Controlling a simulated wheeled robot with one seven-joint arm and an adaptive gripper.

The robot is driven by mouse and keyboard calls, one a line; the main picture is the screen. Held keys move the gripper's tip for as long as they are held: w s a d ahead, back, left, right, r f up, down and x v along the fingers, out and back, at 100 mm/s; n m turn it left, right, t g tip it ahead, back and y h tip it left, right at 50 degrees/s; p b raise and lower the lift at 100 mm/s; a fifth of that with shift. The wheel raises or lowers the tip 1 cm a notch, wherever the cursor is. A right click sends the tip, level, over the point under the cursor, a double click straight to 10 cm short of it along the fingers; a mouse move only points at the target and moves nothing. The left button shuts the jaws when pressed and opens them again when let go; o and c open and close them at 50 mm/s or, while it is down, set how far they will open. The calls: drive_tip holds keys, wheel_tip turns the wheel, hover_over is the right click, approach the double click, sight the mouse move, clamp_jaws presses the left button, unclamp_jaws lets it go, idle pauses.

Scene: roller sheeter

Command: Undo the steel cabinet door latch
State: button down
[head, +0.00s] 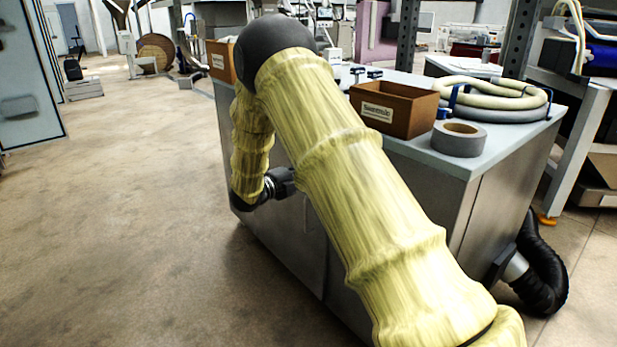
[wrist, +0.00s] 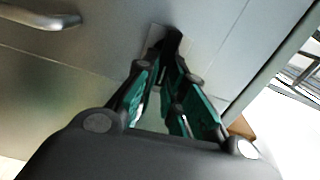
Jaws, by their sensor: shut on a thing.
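The steel cabinet (head: 290,254) stands in the middle of the head view, and its grey front fills much of the wrist view (wrist: 95,55). The dark latch (wrist: 172,40) sits on a small pale plate beside a door seam. My gripper (wrist: 167,66) reaches up to the latch, its green-padded fingers drawn together on it. Their tips partly hide the latch, so its exact turn is hard to read. In the head view my gripper (head: 283,181) is at the cabinet's front face, and my yellow-sleeved arm hides the latch. The door looks flush with the front.
A metal bar handle (wrist: 42,16) is at the wrist view's upper left. On the cabinet top are a brown box (head: 394,108), a tape roll (head: 459,138) and a coiled hose (head: 490,94). A black duct (head: 540,270) is at the right. Floor at left is clear.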

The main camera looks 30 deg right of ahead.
drive_tip(key=shift+d+r+m, duration=0.1)
drive_tip(key=shift+d+m, duration=0.05)
drive_tip(key=shift+m, duration=0.35)
drive_tip(key=c, duration=1.5)
unclamp_jaws()
drive_tip(key=a, duration=1.2)
drive_tip(key=shift+s, duration=0.45)
drive_tip(key=shift+d+f, duration=0.1)
drive_tip(key=shift+f, duration=0.15)
